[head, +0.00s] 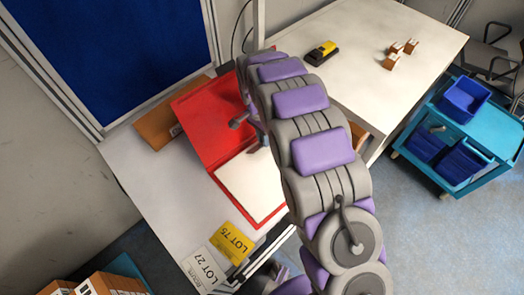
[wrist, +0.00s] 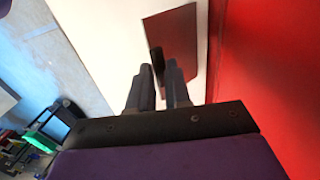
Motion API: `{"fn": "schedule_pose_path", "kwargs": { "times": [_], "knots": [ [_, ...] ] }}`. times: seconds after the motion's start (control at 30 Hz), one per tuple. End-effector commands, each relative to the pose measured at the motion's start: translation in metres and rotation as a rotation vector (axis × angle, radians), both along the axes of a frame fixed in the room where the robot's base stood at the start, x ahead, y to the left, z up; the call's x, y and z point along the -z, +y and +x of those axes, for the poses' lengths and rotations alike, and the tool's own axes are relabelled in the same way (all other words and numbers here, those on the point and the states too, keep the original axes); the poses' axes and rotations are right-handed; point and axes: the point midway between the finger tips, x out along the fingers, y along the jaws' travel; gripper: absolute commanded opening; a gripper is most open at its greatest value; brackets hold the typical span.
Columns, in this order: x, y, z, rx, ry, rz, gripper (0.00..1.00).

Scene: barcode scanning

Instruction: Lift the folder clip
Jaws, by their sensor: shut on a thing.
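The folder clip (wrist: 180,38) is a dark reddish plate with a black upright part between my fingertips in the wrist view. It lies over the white paper, beside the red folder cover. My gripper (wrist: 159,75) is shut on the clip's black part. The red folder (head: 193,128) lies open on the table in the head view, with the white paper (head: 245,187) in its lower part. It also fills the right side of the wrist view (wrist: 270,70). My arm hides the clip in the head view.
A yellow LOT 75 card (head: 232,243) and a white LOT 27 card (head: 205,268) lie at the front of the table. A brown folder (head: 157,126) is behind the red one. A second table (head: 372,70) holds a yellow-black scanner (head: 321,52) and small boxes. A blue cart (head: 455,148) stands at right.

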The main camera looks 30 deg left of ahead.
Motion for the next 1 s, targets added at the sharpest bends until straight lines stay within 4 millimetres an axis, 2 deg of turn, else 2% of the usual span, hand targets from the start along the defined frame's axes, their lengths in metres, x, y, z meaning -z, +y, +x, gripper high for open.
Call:
{"fn": "schedule_pose_path", "kwargs": {
  "times": [0.5,1.0],
  "knots": [
    [-0.007,0.013,0.006,0.001,0.014,-0.047,0.0],
    [-0.008,0.015,0.005,0.0,0.024,-0.065,0.0]
  ]
}}
